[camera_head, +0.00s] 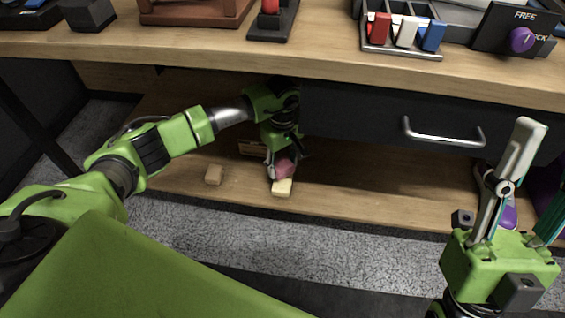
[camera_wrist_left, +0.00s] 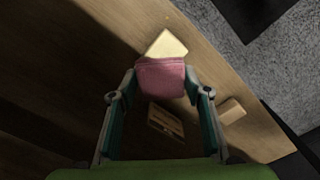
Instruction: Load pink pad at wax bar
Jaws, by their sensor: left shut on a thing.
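My left gripper (camera_head: 283,166) is shut on the pink pad (camera_head: 286,169), low over the wooden shelf under the counter. In the left wrist view the pink pad (camera_wrist_left: 161,78) sits between the fingertips of the left gripper (camera_wrist_left: 160,85). A pale cream block, which looks like the wax bar (camera_head: 282,188), lies on the shelf just in front of the pad. In the left wrist view the wax bar (camera_wrist_left: 167,46) meets the pad's far edge; I cannot tell whether they touch. My right gripper (camera_head: 525,190) is raised at the right, its fingers apart, one partly cut off.
A tan block (camera_head: 214,174) lies left of the wax bar. A small wooden frame-like item (camera_head: 252,149) is behind the pad. A drawer (camera_head: 385,130) with a metal handle hangs above the shelf. A purple object (camera_head: 508,217) is behind the right gripper. The shelf's middle right is clear.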

